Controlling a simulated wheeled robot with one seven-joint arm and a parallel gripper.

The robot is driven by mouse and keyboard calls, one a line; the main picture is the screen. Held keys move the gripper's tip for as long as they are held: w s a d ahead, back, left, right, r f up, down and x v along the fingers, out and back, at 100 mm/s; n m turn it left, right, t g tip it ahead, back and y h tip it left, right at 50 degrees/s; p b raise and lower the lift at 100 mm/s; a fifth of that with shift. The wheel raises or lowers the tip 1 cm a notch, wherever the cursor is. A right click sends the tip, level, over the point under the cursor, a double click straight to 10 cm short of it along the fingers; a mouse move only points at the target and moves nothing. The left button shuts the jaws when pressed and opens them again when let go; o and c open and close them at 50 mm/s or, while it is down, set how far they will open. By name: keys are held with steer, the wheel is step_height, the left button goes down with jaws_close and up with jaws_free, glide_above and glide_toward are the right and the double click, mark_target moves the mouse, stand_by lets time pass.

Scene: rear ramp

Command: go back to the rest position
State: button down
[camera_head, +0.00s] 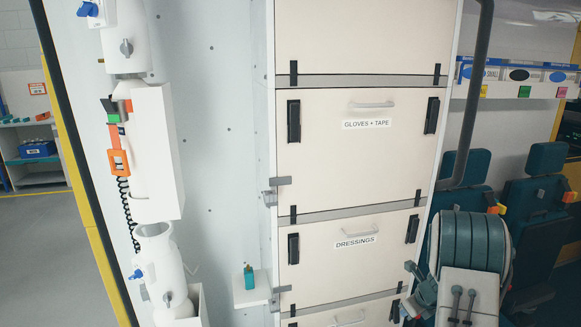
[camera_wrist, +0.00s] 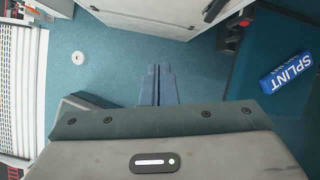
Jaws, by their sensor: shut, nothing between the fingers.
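My gripper (camera_wrist: 157,85) shows in the wrist view. Its two blue-grey fingers lie together, shut, with nothing between them. They point over a teal floor (camera_wrist: 115,65), clear of the objects in view. I cannot make out my gripper in the head view.
A tall cabinet (camera_head: 357,187) has closed fronts marked GLOVES + TAPE and DRESSINGS. White cylinders (camera_head: 160,255) and a small shelf (camera_head: 250,293) with a green bottle (camera_head: 249,277) are at left. Teal seats (camera_head: 538,195) stand at right. A blue SPLINT roll (camera_wrist: 286,72) lies right of my fingers.

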steer(key=s+a+r+n+g+y, duration=0.1)
steer(key=s+a+r+n, duration=0.5)
steer(key=a+r+n, duration=0.15)
steer(key=s+a+r+n, duration=0.5)
steer(key=a+r+n, duration=0.2)
steer(key=r, duration=0.2)
steer(key=s+a+r+n+h, duration=0.1)
steer(key=s+a+r+n, duration=0.1)
steer(key=s+n, duration=0.5)
steer(key=s+a+r+n+h, duration=0.1)
steer(key=s+a+r+n, duration=0.1)
steer(key=s+n, duration=0.6)
steer(key=s+r, duration=0.1)
steer(key=s, duration=0.4)
steer(key=shift+s+a+r+g+h, duration=0.25)
steer(key=shift+s+r+g+h, duration=0.05)
steer(key=shift+s+r+h, duration=0.1)
steer(key=shift+n, duration=0.25)
